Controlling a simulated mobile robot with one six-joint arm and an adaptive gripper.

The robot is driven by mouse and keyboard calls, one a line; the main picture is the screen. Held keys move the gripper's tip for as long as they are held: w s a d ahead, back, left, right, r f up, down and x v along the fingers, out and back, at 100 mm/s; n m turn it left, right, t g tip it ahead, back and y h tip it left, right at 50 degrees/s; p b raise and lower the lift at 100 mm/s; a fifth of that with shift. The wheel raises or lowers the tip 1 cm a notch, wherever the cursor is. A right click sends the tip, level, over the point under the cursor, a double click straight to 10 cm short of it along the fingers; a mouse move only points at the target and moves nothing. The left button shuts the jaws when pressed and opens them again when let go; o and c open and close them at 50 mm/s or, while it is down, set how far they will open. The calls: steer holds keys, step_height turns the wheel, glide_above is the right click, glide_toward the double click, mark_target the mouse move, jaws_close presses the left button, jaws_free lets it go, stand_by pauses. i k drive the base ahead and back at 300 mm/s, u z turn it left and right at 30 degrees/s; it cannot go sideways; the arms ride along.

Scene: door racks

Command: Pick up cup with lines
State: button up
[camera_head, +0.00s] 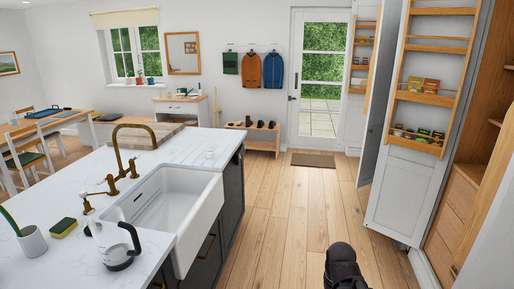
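I cannot make out a cup with lines in the head view. A pale grey cup-shaped holder (32,244) with a green-handled item in it stands on the white counter at the lower left; no lines show on it. A black part of my arm rises at the bottom edge, right of centre, over the wooden floor. My gripper's fingers do not show. Small items stand in the wooden door racks (424,98) at the right, but none is clearly a cup.
The counter (60,268) holds a white sink (172,205), a brass tap (121,160), a kettle (115,243) and a sponge (64,227). A tall cabinet door (400,194) stands open at the right. The floor (290,200) between is clear to the mat (313,160).

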mark_target(210, 150)
steer(key=u, duration=0.45)
steer(key=i, duration=2.75)
steer(key=u, duration=0.55)
